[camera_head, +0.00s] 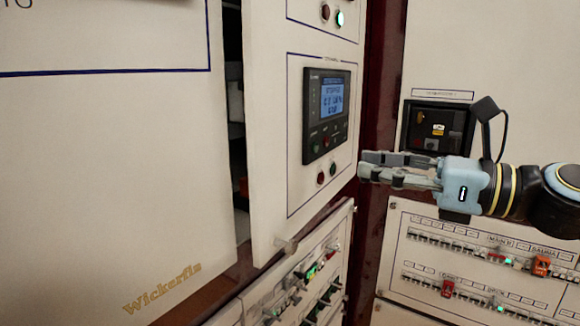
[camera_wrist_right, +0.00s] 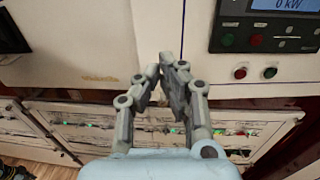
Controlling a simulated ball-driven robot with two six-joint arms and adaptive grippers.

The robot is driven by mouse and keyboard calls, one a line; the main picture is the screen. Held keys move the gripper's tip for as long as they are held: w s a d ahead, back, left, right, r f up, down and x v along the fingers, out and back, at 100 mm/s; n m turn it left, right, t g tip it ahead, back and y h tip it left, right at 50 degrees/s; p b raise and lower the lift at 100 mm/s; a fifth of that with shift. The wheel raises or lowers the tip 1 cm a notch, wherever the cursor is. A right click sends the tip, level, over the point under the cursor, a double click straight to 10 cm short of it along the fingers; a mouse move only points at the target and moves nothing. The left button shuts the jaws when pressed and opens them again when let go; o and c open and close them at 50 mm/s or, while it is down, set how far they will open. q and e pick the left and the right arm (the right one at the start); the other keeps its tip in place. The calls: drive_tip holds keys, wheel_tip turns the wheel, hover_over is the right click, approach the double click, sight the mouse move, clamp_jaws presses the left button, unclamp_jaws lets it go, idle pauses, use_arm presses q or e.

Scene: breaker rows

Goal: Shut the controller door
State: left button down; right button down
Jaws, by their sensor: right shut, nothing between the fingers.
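The controller door (camera_head: 268,150) is a cream panel carrying a dark controller (camera_head: 326,113) with a lit blue screen. It stands ajar, with a dark gap along its left edge and a small knob (camera_head: 287,244) near its bottom. My right gripper (camera_head: 362,168) comes in from the right with its fingers together and empty. In the head view its tips overlap the door's right edge; I cannot tell whether they touch it. In the right wrist view, the fingertips (camera_wrist_right: 170,62) are in front of cream panels, left of the controller (camera_wrist_right: 262,25). My left gripper is not in view.
A large cream panel (camera_head: 110,170) marked "Wickerfin" stands left of the gap. Breaker rows (camera_head: 485,262) are at the lower right, and another breaker panel (camera_head: 300,280) is below the door. A small dark unit (camera_head: 436,127) is on the right wall, behind my right gripper.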

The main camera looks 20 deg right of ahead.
sight(274, 153)
drive_tip(key=p+x, duration=0.2)
drive_tip(key=x, duration=1.2)
drive_tip(key=shift+p, duration=0.3)
drive_tip(key=shift+m+t+h, duration=0.6)
drive_tip(key=shift+m+h, duration=0.1)
drive_tip(key=p+x, duration=0.3)
drive_tip(key=x, duration=0.2)
drive_tip(key=shift+s+r, duration=0.1)
drive_tip(key=shift+r, duration=0.05)
drive_tip(key=shift+s, duration=0.1)
drive_tip(key=shift+w+a, duration=0.1)
drive_tip(key=shift+w, duration=0.1)
